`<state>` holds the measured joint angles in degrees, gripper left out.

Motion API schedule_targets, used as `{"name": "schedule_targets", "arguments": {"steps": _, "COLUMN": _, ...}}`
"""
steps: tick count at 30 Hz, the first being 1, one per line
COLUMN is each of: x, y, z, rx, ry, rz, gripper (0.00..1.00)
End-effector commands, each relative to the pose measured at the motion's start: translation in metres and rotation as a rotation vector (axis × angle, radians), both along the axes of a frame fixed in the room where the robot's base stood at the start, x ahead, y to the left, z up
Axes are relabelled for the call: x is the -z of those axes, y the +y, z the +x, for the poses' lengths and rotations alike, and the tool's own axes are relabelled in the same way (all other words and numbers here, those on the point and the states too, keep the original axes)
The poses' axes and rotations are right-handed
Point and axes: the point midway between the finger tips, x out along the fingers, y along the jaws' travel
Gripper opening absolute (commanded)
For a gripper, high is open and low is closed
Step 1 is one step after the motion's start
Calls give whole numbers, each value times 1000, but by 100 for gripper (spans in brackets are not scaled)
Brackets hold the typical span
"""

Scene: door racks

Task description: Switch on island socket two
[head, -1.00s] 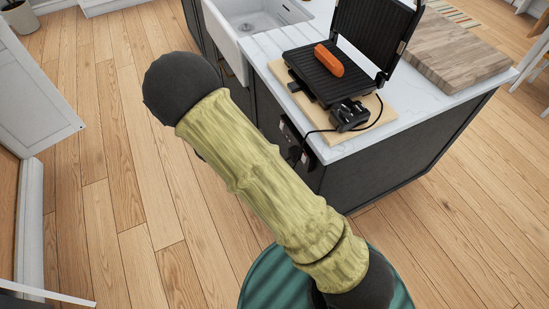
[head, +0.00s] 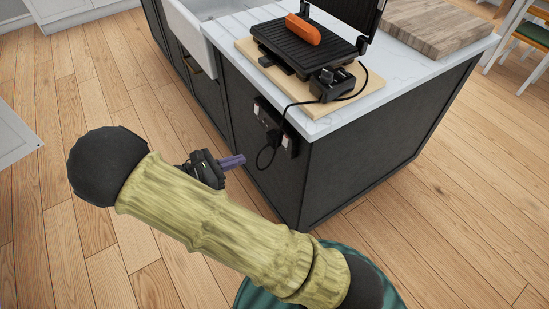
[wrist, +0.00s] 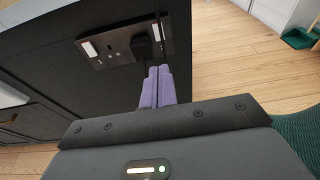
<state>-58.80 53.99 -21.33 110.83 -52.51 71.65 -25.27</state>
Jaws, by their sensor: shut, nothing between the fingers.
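The island socket (head: 266,117) is a dark double plate on the dark side panel of the island, just below the worktop. In the wrist view the plate (wrist: 112,44) has a pale switch (wrist: 89,48) at its left end and another (wrist: 168,27) at its right end. A black plug (wrist: 150,46) sits in the right outlet; the left outlet is empty. I cannot tell the switch positions, and no number shows. My gripper (head: 242,159) has purple fingers, which are shut and empty. They point toward the panel, left of the socket in the head view and apart from it.
A black cable (head: 264,158) loops from the plug up to the worktop. An open grill (head: 310,50) with an orange item (head: 303,28) stands on a wooden board (head: 344,97). The wooden floor (head: 95,240) left of the island is clear.

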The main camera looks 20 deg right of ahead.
Motion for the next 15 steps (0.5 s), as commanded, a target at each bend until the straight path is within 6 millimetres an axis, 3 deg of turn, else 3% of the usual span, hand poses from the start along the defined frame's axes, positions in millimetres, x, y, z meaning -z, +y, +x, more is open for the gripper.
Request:
{"name": "schedule_targets", "arguments": {"steps": 1, "x": 13, "y": 4, "z": -1, "rx": -3, "ry": -12, "rz": -25, "gripper": 0}}
{"name": "schedule_targets", "arguments": {"steps": 3, "x": 15, "y": 8, "z": -3, "rx": -4, "ry": -27, "rz": -54, "gripper": 0}}
{"name": "schedule_targets", "arguments": {"steps": 15, "x": 12, "y": 12, "z": -5, "rx": -1, "ry": -48, "rz": -100, "gripper": 0}}
